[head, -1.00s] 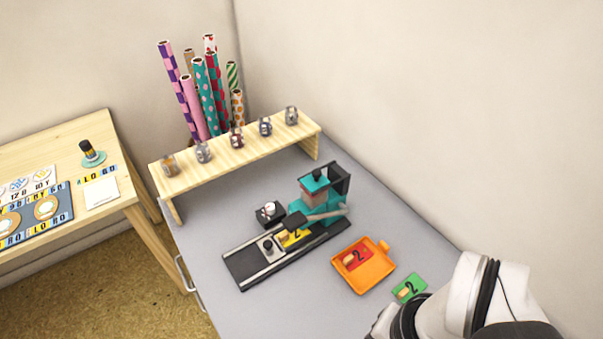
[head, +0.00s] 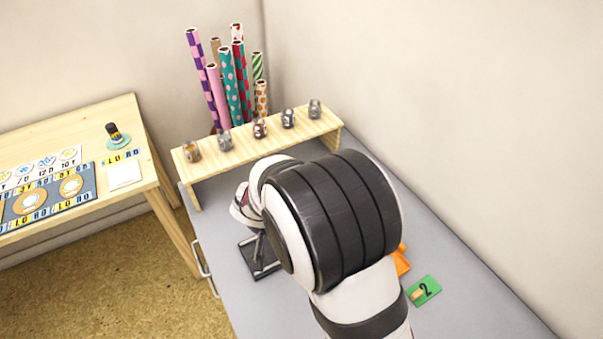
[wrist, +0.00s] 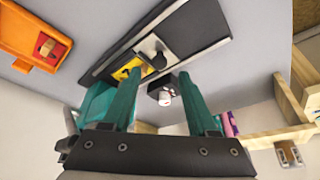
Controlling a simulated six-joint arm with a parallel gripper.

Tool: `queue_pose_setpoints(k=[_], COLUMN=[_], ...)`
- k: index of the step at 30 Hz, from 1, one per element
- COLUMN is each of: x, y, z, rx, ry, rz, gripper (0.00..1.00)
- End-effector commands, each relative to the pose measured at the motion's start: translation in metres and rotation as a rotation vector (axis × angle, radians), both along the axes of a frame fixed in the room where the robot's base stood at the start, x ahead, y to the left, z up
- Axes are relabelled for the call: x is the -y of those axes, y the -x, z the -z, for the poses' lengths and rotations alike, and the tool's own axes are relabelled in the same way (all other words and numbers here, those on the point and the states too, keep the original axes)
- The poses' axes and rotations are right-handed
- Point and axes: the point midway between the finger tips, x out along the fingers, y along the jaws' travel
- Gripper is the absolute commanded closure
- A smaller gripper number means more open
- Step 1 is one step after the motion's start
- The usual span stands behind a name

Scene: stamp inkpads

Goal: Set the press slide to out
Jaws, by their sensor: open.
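The press's black track shows its outer end in the head view (head: 258,257); my arm hides the rest of the press. In the wrist view, the track (wrist: 195,35) runs diagonally across the top. The slide's dark knob (wrist: 151,48) stands on it, beside a yellow pad (wrist: 128,70) marked 2. Part of the teal press body (wrist: 93,104) shows behind the left finger. My gripper (wrist: 162,76) is open, with its two teal fingers apart. The left fingertip appears close to the yellow pad; contact cannot be told. The knob is not between the fingers.
A small black block with a white-topped piece (wrist: 164,95) shows between the fingers. An orange tray (wrist: 20,30) holds a red pad (wrist: 48,50). A green pad (head: 424,291) lies at right. A wooden shelf (head: 200,168) with several jars stands behind.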

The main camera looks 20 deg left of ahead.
Motion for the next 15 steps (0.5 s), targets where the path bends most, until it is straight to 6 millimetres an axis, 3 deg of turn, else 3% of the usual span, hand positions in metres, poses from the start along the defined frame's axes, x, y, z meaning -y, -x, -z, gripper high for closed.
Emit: queue_pose_setpoints(k=[6,15], x=[0.001,0.001], y=[-0.013,-0.016], z=[0.033,0.039], rx=[-0.001,0.000], ry=[0.002,0.001], rz=[0.001,0.001], gripper=[0.41,0.41])
